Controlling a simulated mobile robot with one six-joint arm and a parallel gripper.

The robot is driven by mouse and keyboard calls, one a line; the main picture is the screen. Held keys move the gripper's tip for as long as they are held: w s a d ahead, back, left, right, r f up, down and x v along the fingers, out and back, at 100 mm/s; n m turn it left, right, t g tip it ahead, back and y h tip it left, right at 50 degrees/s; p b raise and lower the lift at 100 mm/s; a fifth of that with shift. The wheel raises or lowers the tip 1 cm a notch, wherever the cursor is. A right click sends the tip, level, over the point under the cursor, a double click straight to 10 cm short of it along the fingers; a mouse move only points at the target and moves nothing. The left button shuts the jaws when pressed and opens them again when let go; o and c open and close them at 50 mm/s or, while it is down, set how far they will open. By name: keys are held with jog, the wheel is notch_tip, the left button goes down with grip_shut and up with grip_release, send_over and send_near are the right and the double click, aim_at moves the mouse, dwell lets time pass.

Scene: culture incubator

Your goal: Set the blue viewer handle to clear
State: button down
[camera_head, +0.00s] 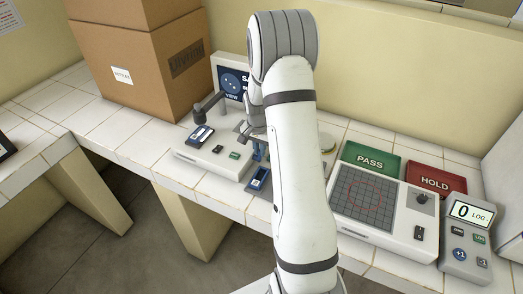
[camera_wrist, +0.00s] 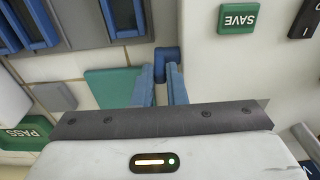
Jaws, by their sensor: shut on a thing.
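The blue viewer handle (camera_wrist: 167,58) is in the wrist view, on the edge of the white viewer base. My gripper (camera_wrist: 161,82) is shut on it, with one blue finger on each side. In the head view the viewer base (camera_head: 208,156) stands on the counter, and my gripper (camera_head: 252,131) is at its right end. My arm hides much of the handle there, and I cannot read its setting. The viewer screen (camera_head: 231,83) behind is partly covered by my arm.
A green SAVE button (camera_wrist: 239,18) is close by on the base. A blue slide (camera_head: 258,179) lies in front of my gripper. Cardboard boxes (camera_head: 150,75) stand at left. The green PASS tray (camera_head: 370,160), red HOLD tray (camera_head: 436,181) and log counter (camera_head: 467,236) are at right.

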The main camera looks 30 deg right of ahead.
jog(key=shift+s+a+f+t+h+b, duration=0.15)
jog(key=shift+t+h+b, duration=0.2)
jog(key=shift+b, duration=0.8)
jog(key=shift+a+f+t+h+b, duration=0.15)
jog(key=shift+t+h+b, duration=0.15)
jog(key=shift+b, duration=0.85)
jog(key=shift+a+r+h+b, duration=0.1)
jog(key=shift+r+h+b, duration=0.15)
jog(key=shift+b, duration=0.2)
jog(key=shift+r, duration=0.1)
jog(key=c, duration=1.7)
grip_release()
jog(key=shift+s, duration=0.1)
jog(key=shift+c, duration=0.2)
jog(key=v, duration=0.7)
jog(key=shift+r+b, duration=0.35)
jog(key=shift+b, duration=0.05)
jog(key=shift+s, duration=0.1)
